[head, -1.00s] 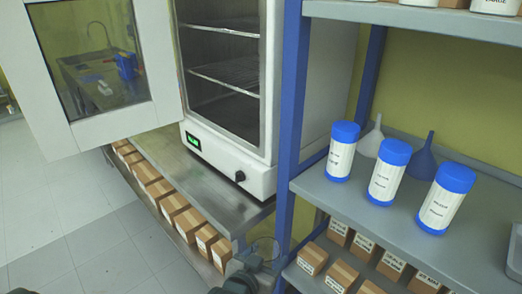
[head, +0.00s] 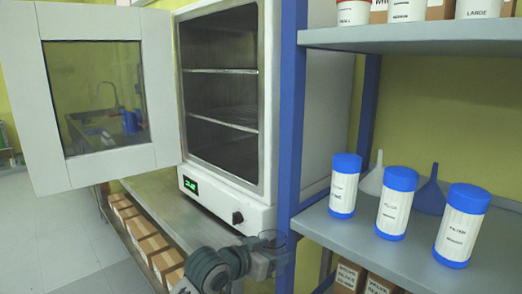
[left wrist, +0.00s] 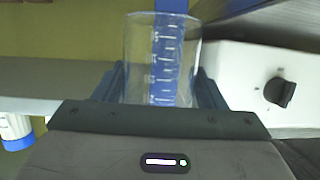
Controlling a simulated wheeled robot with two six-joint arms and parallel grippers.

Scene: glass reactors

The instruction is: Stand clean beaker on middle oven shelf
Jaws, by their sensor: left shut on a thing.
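The clear glass beaker (left wrist: 140,60) with white graduation marks stands between the two fingers of my left gripper (left wrist: 163,88) in the left wrist view. The gripper is shut on it. In the head view my left gripper (head: 270,256) is at the bottom, in front of the oven's lower right corner, and the beaker's rim (head: 271,234) shows faintly above it. The white oven (head: 235,208) stands open, with wire shelves (head: 228,122) at different heights inside. No objects show on the shelves. My right gripper is out of view.
The oven door (head: 158,90) is swung open to the left. A blue rack post (head: 290,120) stands just right of the oven. The grey rack shelf (head: 350,229) holds blue-capped bottles (head: 396,203) and funnels (head: 430,190). Cardboard boxes (head: 140,238) sit below the oven's bench.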

